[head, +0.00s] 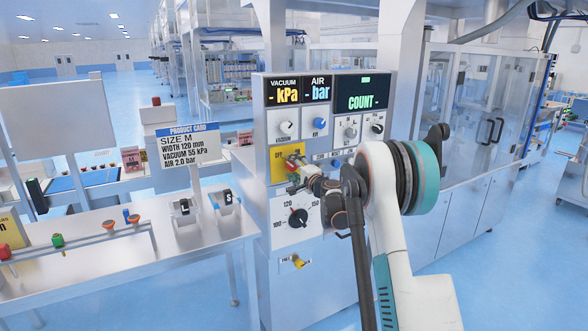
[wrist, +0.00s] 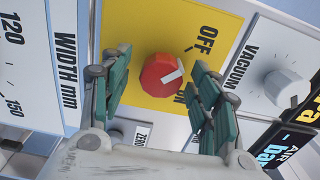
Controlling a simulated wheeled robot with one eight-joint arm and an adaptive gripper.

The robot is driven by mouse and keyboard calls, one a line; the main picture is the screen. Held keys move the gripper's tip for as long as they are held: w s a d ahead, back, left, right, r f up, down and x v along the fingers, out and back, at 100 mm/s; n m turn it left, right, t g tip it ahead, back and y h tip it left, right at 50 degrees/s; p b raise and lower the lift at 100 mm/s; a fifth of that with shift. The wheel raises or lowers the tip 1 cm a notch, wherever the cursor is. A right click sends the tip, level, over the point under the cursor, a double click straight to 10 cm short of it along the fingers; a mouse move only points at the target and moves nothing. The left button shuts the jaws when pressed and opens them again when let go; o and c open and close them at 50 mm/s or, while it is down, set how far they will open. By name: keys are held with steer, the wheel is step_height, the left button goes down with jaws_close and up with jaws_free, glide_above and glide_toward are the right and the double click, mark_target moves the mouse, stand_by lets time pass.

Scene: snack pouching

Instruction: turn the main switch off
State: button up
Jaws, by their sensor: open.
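The main switch is a red knob (wrist: 160,75) with a white pointer bar, on a yellow plate (wrist: 140,25) lettered OFF and ON. The bar slants toward the side with the lettering; I cannot tell which word it marks. In the head view the yellow plate (head: 279,172) is on the left of the machine's front panel, and my gripper hides most of the knob. My gripper (wrist: 160,64) is open, with one green-padded finger on each side of the knob. Gaps show between knob and fingers in the wrist view. In the head view my gripper (head: 291,169) is right at the plate.
The vacuum knob (head: 286,127) and air knob (head: 320,125) are above the plate, the width dial (head: 298,216) below it. The displays (head: 284,92) show dashes. A product card (head: 188,144) stands on the steel table (head: 130,265) at left.

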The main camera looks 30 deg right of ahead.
steer(key=s, duration=1.2)
steer(key=shift+d, duration=0.2)
steer(key=shift+a, duration=0.1)
